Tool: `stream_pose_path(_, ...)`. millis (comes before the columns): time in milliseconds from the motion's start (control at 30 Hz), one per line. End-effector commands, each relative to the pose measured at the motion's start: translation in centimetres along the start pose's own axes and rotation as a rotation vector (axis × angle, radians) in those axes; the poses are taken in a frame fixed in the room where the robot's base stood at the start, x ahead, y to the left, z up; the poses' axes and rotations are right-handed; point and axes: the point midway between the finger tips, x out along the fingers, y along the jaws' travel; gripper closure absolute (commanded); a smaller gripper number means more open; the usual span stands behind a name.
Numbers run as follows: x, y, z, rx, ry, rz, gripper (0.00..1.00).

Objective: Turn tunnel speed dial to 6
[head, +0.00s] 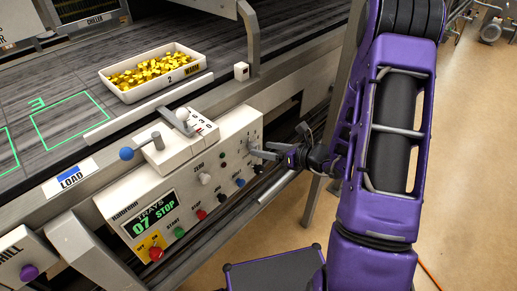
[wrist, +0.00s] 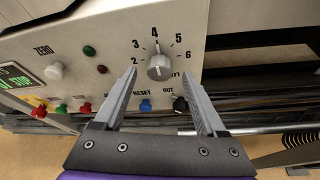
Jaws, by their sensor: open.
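The speed dial is a grey ridged knob (wrist: 159,67) on the cream control panel (wrist: 110,35), with numbers from 2 to 6 printed in an arc around it. Its pointer mark faces up, toward the 4. The 6 is at the dial's right. My gripper (wrist: 160,78) is open, one finger to the lower left of the dial and one to the lower right, with a clear gap on each side. In the head view my gripper (head: 270,151) is at the panel's right end and hides most of the dial.
Several coloured knobs and buttons sit close by, including a blue RESET knob (wrist: 145,105) and a black OUT knob (wrist: 180,104). A white tray of yellow pieces (head: 112,92) stands on the belt above.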

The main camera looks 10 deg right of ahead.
Motion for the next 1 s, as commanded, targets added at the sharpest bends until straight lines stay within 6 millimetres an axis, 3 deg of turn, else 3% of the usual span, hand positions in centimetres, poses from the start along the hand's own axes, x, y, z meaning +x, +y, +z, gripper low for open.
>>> stream_pose_path(200,2.7,0.0,-0.1,0.000,0.001,0.001,0.27)
stream_pose_path(567,3.3,0.0,0.0,0.000,0.000,0.000,0.27)
stream_pose_path(1000,3.2,0.0,0.0,0.000,0.000,-0.001,1.00)
